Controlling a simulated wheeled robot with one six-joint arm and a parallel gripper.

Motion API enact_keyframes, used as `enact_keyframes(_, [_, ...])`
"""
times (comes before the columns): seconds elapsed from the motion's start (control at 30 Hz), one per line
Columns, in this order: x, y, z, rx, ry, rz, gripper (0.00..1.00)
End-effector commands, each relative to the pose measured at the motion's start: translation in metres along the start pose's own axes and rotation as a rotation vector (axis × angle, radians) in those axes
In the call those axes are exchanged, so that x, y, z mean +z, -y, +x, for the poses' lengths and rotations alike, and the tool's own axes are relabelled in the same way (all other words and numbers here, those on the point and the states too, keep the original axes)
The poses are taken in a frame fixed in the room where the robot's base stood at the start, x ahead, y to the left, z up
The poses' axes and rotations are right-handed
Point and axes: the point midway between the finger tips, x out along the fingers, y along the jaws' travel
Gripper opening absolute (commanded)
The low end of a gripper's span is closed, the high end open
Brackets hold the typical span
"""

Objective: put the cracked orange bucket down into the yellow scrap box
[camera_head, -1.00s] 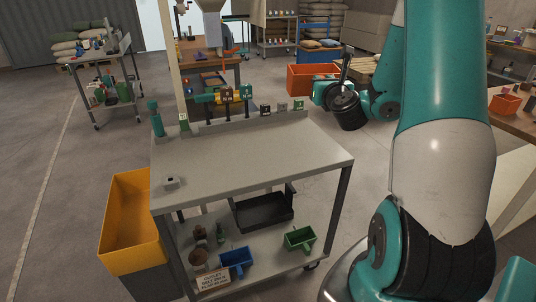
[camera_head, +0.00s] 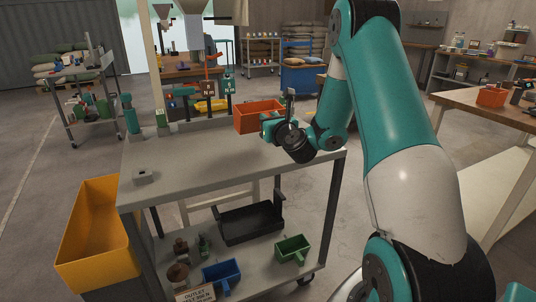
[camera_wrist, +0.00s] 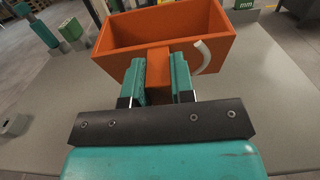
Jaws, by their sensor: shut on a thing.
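The orange bucket (camera_head: 260,115) is in my gripper (camera_head: 272,128), over the back right part of the grey trolley top in the head view. In the wrist view the bucket (camera_wrist: 165,30) is upright and looks empty inside. My gripper (camera_wrist: 160,78) is shut on its orange handle tab (camera_wrist: 158,68). A pale curved mark (camera_wrist: 202,57), perhaps the crack, shows on its right side. The yellow scrap box (camera_head: 97,235) stands left of the trolley in the head view, open at the top, well apart from the bucket. Its floor is partly hidden.
The grey trolley (camera_head: 190,170) lies between bucket and box. A small grey block (camera_head: 144,177) sits at its left end. Green posts and tagged tools line its back edge. Its lower shelf holds a black tray (camera_head: 250,222), a blue scoop (camera_head: 221,272) and a green scoop (camera_head: 292,248).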

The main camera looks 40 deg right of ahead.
Motion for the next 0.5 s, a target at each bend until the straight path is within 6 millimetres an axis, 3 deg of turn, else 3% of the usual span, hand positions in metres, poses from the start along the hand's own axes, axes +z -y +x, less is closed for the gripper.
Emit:
enact_keyframes(0.03, [-0.013,0.001,0.0,-0.001,0.002,0.0,0.0])
enact_keyframes(0.27, [-0.025,0.0,0.0,-0.001,0.002,-0.001,0.0])
enact_keyframes(0.5, [-0.061,0.0,-0.001,0.0,0.001,0.0,0.0])
